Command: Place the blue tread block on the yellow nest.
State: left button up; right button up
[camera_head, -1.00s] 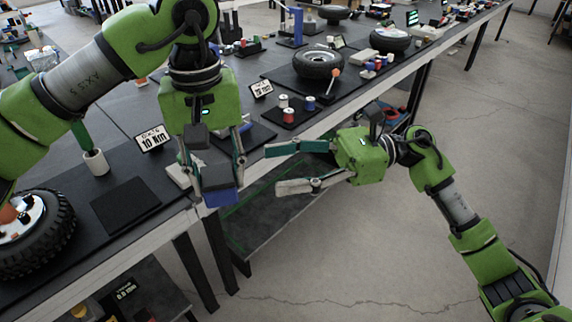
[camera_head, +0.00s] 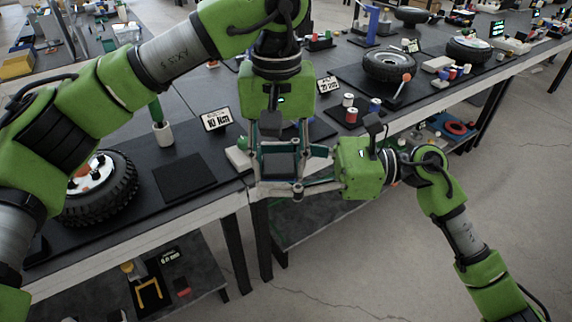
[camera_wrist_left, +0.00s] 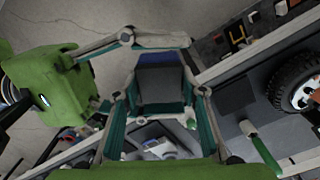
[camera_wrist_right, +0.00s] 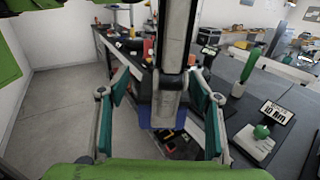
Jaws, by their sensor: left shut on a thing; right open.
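My left gripper (camera_head: 280,168) points down at the table's front edge and is shut on the tread block (camera_wrist_left: 160,85), which is dark grey with a blue end (camera_wrist_left: 161,57). The blue part also shows in the right wrist view (camera_wrist_right: 146,114), partly hidden behind a left finger. My right gripper (camera_wrist_right: 160,92) is open, its fingers on either side of the left finger and block; contact cannot be told. A yellow U-shaped outline (camera_head: 148,295), the likely yellow nest, lies on a dark plate on the lower shelf. It also shows in the left wrist view (camera_wrist_left: 237,35).
A wheel (camera_head: 98,190), a bare black mat (camera_head: 184,177), a white holder with a green handle (camera_head: 163,132) and a 10 Nm sign (camera_head: 215,120) are on the table. The table edge overhangs the lower shelf. Open floor lies at the right.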

jog(key=shift+c, duration=0.3)
jog(key=c, duration=1.2)
pick_arm(q)
jog(key=o, duration=1.3)
